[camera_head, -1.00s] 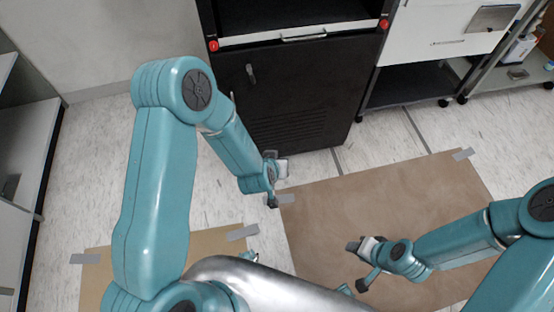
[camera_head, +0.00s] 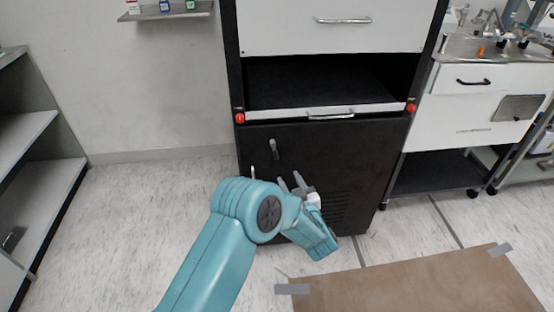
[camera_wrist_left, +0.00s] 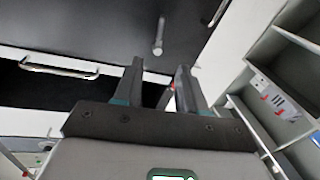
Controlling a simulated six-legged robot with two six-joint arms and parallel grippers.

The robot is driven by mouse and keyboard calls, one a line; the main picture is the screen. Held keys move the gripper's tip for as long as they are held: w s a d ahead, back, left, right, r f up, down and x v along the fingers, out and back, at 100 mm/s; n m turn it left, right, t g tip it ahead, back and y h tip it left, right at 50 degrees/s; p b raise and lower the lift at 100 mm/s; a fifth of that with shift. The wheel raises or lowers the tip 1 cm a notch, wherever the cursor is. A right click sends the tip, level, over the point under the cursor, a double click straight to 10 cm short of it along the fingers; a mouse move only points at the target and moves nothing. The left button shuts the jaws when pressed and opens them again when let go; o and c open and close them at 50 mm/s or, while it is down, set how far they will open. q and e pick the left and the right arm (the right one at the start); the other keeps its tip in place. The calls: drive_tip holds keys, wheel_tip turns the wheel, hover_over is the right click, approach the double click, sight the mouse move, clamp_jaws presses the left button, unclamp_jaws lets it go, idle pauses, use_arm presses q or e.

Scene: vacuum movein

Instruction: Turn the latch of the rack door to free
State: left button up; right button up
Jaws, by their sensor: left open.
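The rack door (camera_head: 300,150) is a black panel on the lower part of the rack and looks closed. Its latch (camera_head: 274,149) is a small grey lever near the door's upper left, hanging close to upright. My left gripper (camera_head: 291,180) is open and empty in front of the door, below and to the right of the latch in the head view. In the left wrist view the latch (camera_wrist_left: 158,36) shows past the fingertips, roughly in line with the gap between the fingers, and apart from them. My right gripper is out of view.
Above the door are a pale ledge with a handle (camera_head: 331,116), red knobs (camera_head: 240,118) at its ends, and an open bay. A white drawer cabinet (camera_head: 470,125) stands right. A brown mat (camera_head: 420,287) lies on the floor. Floor left of the rack is clear.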

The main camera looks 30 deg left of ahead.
sight(275, 152)
use_arm(q)
drive_tip(key=b+x, duration=0.1)
drive_tip(key=x, duration=1.1)
drive_tip(key=shift+w+a+b, duration=0.15)
drive_tip(key=shift+b, duration=0.15)
clamp_jaws()
